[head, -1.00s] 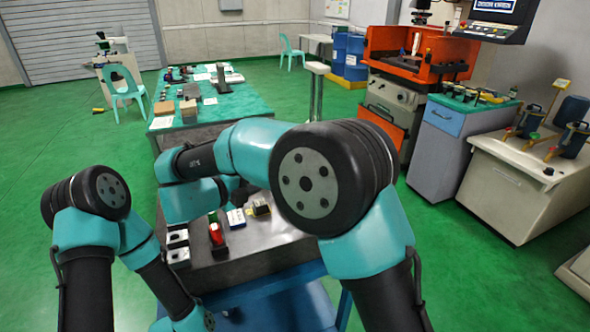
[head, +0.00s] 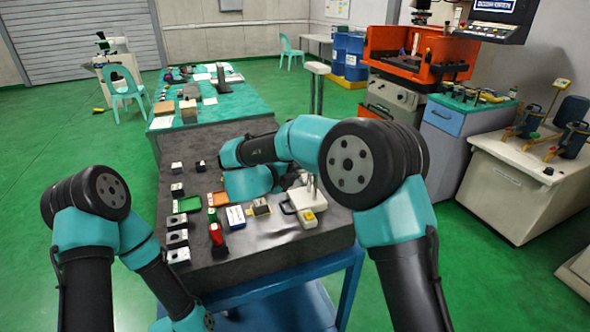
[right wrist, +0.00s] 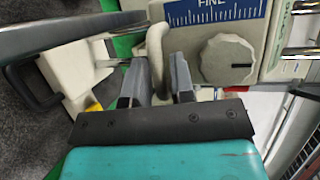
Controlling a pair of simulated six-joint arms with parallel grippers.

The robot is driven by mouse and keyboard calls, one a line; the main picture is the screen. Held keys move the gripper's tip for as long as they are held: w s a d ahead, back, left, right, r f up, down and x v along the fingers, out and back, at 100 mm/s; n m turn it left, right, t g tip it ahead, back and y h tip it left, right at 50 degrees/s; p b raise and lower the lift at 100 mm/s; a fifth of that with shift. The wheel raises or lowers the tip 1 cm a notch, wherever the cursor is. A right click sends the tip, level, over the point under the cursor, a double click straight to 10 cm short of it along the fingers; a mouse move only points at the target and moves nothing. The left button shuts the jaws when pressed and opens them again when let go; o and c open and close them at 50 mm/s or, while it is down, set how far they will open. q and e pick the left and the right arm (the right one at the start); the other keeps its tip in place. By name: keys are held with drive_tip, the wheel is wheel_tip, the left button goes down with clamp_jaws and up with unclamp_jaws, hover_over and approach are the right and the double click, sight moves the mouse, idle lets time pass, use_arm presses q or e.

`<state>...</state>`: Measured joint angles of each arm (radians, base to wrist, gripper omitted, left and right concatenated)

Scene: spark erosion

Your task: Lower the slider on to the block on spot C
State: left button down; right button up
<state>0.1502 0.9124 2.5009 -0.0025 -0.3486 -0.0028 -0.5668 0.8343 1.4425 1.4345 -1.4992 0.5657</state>
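The slider is not clearly seen there, with my right arm in front of part of the stand. A small block with a yellow top (head: 309,217) is at the front of the base. I cannot read any spot letter. My right gripper (right wrist: 157,82) has its fingers apart on either side of a cream lever (right wrist: 157,48); I cannot tell whether they touch it. My left arm is at lower left, its gripper out of frame.
In the right wrist view, a cream panel marked FINE with a knob (right wrist: 228,58) is beyond the fingers.

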drive_tip(key=shift+c, duration=0.5)
clamp_jaws()
drive_tip(key=shift+f, duration=3.4)
drive_tip(key=shift+o, duration=0.5)
unclamp_jaws()
drive_tip(key=v, duration=1.7)
drive_tip(key=shift+a, duration=0.15)
